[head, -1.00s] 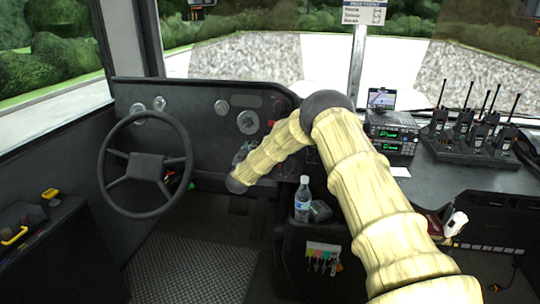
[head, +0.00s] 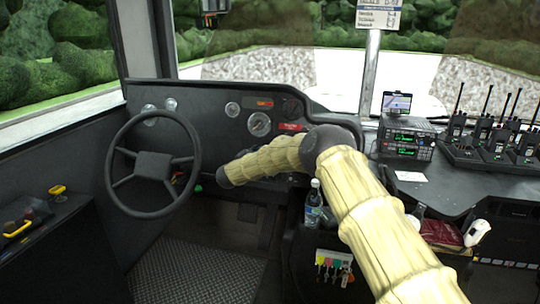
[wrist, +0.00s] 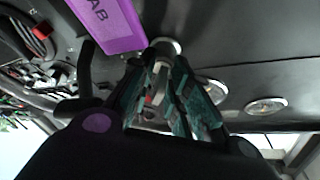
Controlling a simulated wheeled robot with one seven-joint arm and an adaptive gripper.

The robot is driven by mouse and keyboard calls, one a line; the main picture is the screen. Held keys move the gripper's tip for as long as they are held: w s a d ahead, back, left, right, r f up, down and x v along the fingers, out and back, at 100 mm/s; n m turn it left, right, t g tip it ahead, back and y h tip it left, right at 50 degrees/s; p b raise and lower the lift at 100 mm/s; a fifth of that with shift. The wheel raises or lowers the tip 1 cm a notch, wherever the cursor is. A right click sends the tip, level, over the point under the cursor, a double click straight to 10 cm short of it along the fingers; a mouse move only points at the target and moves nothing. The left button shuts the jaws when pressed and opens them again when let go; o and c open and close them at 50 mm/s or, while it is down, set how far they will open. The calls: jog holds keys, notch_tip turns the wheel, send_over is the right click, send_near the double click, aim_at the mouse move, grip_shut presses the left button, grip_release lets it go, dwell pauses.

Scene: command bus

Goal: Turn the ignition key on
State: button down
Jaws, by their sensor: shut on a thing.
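In the wrist view my gripper (wrist: 160,82) has its teal-padded fingers on either side of a slim metal piece, which appears to be the ignition key (wrist: 158,72). It is shut on this piece. A round silver ignition socket (wrist: 168,46) is set in the dark panel just beyond the fingertips. A purple tag (wrist: 107,18) with letters ending in "AB" hangs beside the left finger. The key's turn angle cannot be read. In the head view my arm reaches to the dashboard (head: 205,112) right of the steering wheel (head: 151,165); the key is not discernible there.
A water bottle (head: 313,203) stands close under my forearm. Several keys with coloured tags (head: 332,265) hang below it. A radio unit (head: 407,139) and several handheld radios (head: 490,140) sit on the right counter. The floor (head: 195,270) is clear.

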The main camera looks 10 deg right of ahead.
jog(key=shift+m, duration=0.4)
jog(key=c, duration=1.6)
grip_release()
jog(key=shift+d, duration=0.1)
jog(key=shift+s, duration=0.1)
jog(key=v, duration=1.2)
